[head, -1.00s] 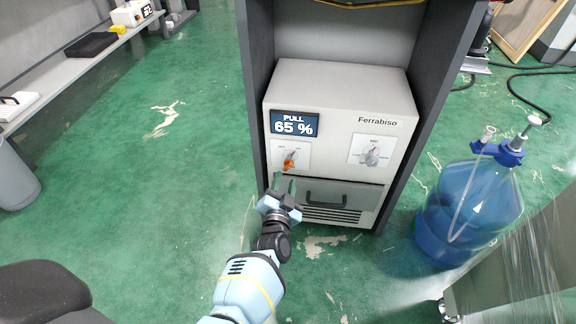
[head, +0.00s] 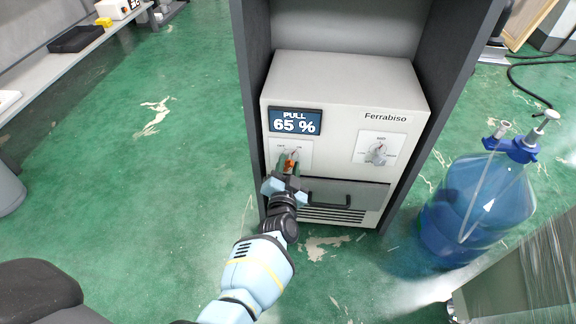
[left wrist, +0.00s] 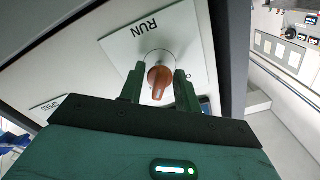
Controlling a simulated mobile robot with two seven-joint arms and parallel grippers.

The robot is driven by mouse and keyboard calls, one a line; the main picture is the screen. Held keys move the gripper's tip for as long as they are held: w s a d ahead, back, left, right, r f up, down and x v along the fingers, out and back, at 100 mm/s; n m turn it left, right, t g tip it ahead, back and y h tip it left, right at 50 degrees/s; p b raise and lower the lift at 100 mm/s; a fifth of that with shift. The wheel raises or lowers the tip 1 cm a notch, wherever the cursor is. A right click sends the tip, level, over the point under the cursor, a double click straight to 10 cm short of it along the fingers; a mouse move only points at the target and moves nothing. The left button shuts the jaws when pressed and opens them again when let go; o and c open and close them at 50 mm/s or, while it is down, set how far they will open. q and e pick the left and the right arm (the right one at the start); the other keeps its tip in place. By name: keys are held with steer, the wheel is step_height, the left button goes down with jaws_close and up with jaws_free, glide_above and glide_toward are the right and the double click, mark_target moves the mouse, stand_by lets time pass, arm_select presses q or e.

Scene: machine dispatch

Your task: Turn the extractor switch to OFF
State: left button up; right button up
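The extractor (head: 340,85) is a light grey box in a dark cabinet, with a display reading "PULL 65 %". Its orange-red switch knob (left wrist: 160,80) sits on a white plate (left wrist: 118,42) marked "RUN" in the left wrist view. My left gripper (head: 287,168) is at the switch in the head view. In the left wrist view its two green fingers (left wrist: 157,84) stand on either side of the knob, with small gaps showing, so it is open around it. In the head view the gripper partly covers the knob. My right gripper is not in view.
A second, grey knob (head: 376,153) is on the right of the panel. A drawer handle (head: 328,200) juts out just below the switch. A blue water bottle (head: 480,205) stands on the floor to the right.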

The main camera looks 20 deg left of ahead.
arm_select(q)
steer(key=c, duration=0.6)
steer(key=shift+c, duration=0.2)
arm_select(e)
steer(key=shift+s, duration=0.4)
